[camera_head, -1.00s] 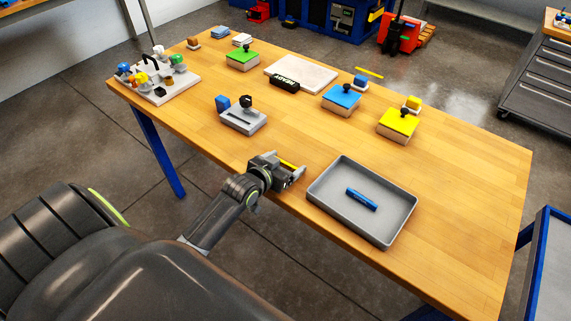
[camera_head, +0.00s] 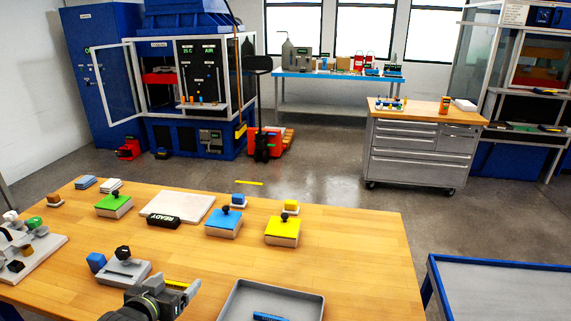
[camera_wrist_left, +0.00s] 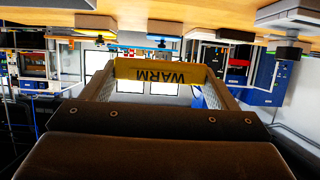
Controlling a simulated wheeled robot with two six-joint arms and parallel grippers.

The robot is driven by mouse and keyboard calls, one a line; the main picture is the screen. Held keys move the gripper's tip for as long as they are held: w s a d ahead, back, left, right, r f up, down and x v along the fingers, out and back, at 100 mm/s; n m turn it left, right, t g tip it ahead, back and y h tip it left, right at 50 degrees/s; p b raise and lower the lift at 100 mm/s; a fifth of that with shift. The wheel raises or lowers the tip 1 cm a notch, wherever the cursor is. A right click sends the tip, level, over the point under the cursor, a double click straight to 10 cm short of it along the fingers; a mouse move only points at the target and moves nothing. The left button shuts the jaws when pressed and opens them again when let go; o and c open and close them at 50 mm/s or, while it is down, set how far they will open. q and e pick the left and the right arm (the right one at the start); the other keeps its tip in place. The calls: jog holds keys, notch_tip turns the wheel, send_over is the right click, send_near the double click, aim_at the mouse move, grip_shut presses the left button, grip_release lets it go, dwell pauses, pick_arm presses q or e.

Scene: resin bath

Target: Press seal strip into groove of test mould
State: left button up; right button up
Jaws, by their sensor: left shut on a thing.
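My left gripper (camera_head: 176,297) is shut on a yellow bar marked WARM. The bar shows between the fingers in the left wrist view (camera_wrist_left: 160,74) and as a thin yellow edge in the head view (camera_head: 177,283). The gripper is above the table's front part, between a grey block with a black knob (camera_head: 123,253) and a grey tray (camera_head: 235,297). A blue strip (camera_head: 270,317) lies in the tray, cut by the frame edge. I cannot tell which block is the test mould, and no groove shows clearly. My right gripper is not in view.
Green (camera_head: 113,202), blue (camera_head: 223,219) and yellow (camera_head: 282,228) topped blocks stand toward the back. A black READY block (camera_head: 163,220) lies at a pale slab (camera_head: 180,204). A white board (camera_head: 40,250) with coloured knobs is at left. The table's right side (camera_head: 370,260) is clear.

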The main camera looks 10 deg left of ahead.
pick_arm(q)
jog(key=s+d+r+m+g+h, duration=0.1)
jog(key=s+d+r+m+h, duration=0.4)
jog(key=s+d, duration=0.6)
notch_tip(320, 180, up, 2)
jog(key=shift+s+d+g+h, duration=0.3)
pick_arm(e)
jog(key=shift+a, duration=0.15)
pick_arm(q)
jog(key=shift+w+a, duration=0.1)
